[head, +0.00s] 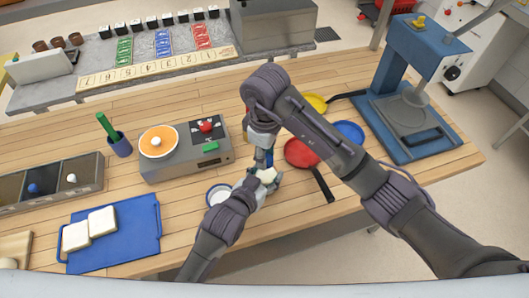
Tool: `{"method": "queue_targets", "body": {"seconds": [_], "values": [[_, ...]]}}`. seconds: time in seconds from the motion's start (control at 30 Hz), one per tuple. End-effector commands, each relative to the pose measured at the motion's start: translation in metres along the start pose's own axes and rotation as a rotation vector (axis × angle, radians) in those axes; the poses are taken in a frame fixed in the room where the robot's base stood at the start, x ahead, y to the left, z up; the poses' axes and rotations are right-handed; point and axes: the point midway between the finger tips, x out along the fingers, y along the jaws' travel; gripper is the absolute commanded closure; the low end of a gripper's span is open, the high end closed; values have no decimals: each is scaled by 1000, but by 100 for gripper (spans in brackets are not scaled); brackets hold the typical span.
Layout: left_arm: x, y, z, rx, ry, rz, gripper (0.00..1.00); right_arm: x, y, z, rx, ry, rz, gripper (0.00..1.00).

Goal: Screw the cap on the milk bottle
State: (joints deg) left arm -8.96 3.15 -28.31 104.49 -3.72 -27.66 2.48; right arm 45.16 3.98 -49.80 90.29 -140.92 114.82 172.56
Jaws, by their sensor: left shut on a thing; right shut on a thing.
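The milk bottle (267,175) is a small white shape near the middle of the table, mostly hidden by my grippers. My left gripper (264,183) is shut on it from the front left. My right gripper (264,150) points down just above the bottle and is shut on a small blue thing (270,158), which looks like the cap. The blue thing is at or right above the bottle's top. I cannot tell whether they touch, or whether the cap sits straight.
A red pan (303,152) lies close to the right. A white dish with a blue rim (219,194) is left of my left gripper. A grey appliance with an orange disc (186,158) stands left. A blue tray (147,247) holds bread slices; a blue press (413,100) stands back right.

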Motion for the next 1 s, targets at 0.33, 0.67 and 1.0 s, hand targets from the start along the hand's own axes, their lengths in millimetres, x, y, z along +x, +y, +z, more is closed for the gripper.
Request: {"method": "queue_targets", "body": {"seconds": [0.33, 0.67, 1.0], "values": [[0, -2, 0, 0, -1, -3, 100, 0, 1, 1, -1, -3, 2, 40], [0, -2, 0, 0, 0, -3, 100, -3, 1, -1, -118, 3, 6, 45], [0, -2, 0, 0, 0, -3, 100, -26, 1, -12, -989, 16, 42, 45]]}}
